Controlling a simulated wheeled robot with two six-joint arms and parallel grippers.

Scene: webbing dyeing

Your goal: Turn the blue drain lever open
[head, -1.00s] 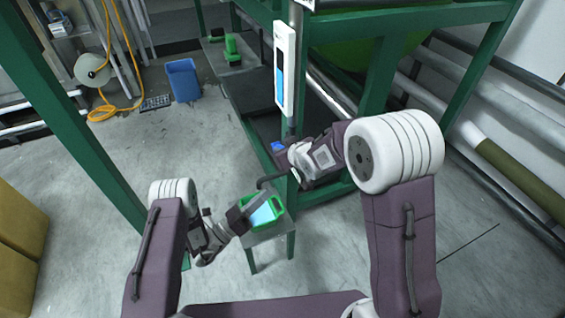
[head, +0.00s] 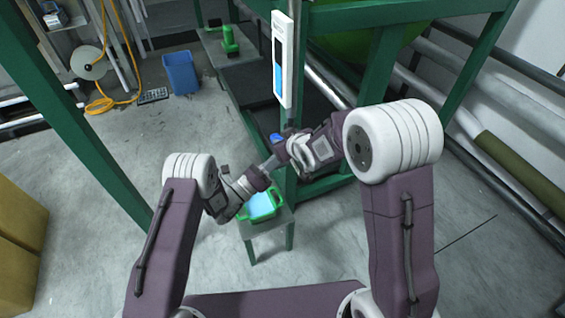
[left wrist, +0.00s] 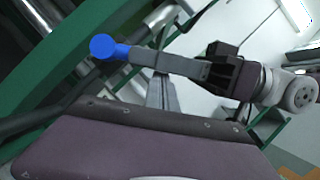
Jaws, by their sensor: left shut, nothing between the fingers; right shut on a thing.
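The blue drain lever (head: 275,137) shows at the green frame, partly hidden by my right gripper (head: 288,152). That gripper is shut on it. My left gripper (head: 268,166) is shut and empty. In the head view it is just left of and below the right gripper, above the green tray; I cannot tell whether they touch.
A green tray (head: 277,201) with light-blue liquid stands on a small grey stool below both grippers. A white level gauge (head: 283,62) stands upright above. Green frame legs surround the workspace.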

